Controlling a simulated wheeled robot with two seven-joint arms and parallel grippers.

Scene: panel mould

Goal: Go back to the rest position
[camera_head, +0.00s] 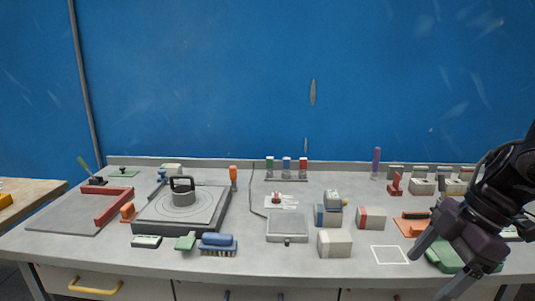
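My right gripper (432,273) comes in from the right edge over the front right of the bench. Its two dark fingers are spread apart and point down to the left. A green piece (443,255) shows on the bench behind and between the fingers, partly hidden; I see no clear grip on it. My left gripper and arm are not in view.
The grey bench (300,270) holds a mould plate with a black handle (183,190), a red angle frame (110,205), a blue brush (218,243), a grey scale (287,227) and several blocks (335,243). A white outlined square (390,254) is empty. A blue wall (220,80) stands behind.

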